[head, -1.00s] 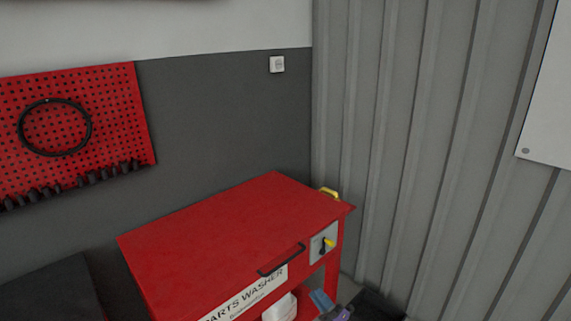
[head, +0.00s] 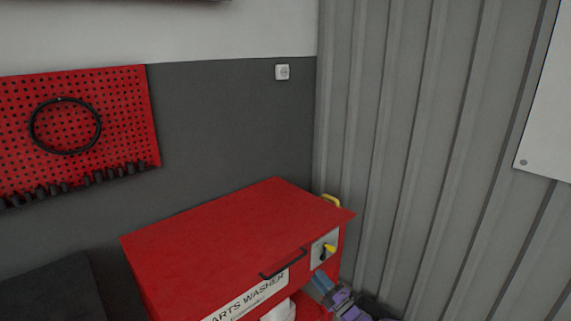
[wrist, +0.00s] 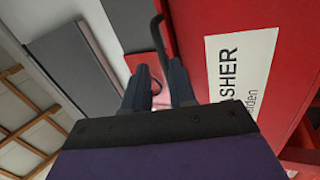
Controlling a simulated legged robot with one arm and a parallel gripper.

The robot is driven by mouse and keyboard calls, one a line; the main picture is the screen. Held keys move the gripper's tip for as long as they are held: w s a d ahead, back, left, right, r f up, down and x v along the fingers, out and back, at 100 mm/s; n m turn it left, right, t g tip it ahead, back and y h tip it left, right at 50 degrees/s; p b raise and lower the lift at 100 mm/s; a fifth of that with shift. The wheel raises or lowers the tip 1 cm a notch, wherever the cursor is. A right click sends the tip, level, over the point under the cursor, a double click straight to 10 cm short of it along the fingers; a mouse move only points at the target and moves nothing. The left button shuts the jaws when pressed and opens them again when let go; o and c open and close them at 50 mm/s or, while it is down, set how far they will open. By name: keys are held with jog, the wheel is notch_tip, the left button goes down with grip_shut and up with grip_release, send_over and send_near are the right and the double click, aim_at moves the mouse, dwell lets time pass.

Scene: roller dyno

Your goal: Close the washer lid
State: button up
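The red parts washer (head: 165,290) stands in the corner, and its flat red lid (head: 235,220) lies over the top of the body with no gap that I can see. A black bar handle (head: 283,264) is on the front edge; it also shows in the wrist view (wrist: 158,35). My gripper (head: 322,283) is low at the right front of the washer, below the handle, partly cut off by the picture's bottom edge. In the wrist view my gripper (wrist: 157,76) has its two dark fingers apart, close to the handle; I cannot tell whether they touch it.
A yellow-knobbed switch panel (head: 325,249) is on the washer's front right, and a yellow handle (head: 331,201) is at its right side. A white bundle (head: 279,312) sits below the front. A ribbed grey wall (head: 420,150) closes off the right.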

jog(key=w+d+r+m+g+h, duration=0.1)
jog(key=w+d+r+m+h, duration=0.7)
jog(key=r, duration=0.3)
jog(key=s+d+r+m+g+h, duration=0.2)
jog(key=s+r+m+g+h, duration=0.15)
jog(key=s, duration=0.25)
jog(key=s+d+r+m+g+h, duration=0.2)
jog(key=s+r+m+h, duration=0.1)
jog(key=s+r, duration=0.3)
jog(key=s+a+r+m+g, duration=0.1)
jog(key=s+a+m+g, duration=0.2)
jog(key=s, duration=1.5)
jog(key=s+a+r+m+g, duration=0.1)
jog(key=s+a+m+g, duration=0.2)
jog(key=s, duration=1.6)
jog(key=s+a+r+m+g, duration=0.1)
jog(key=s+a+m+g, duration=0.2)
jog(key=s, duration=1.6)
jog(key=m+g, duration=0.1)
jog(key=g, duration=0.2)
jog(key=shift+s+a+r, duration=0.15)
jog(key=shift+a+r, duration=0.1)
jog(key=shift+r, duration=0.1)
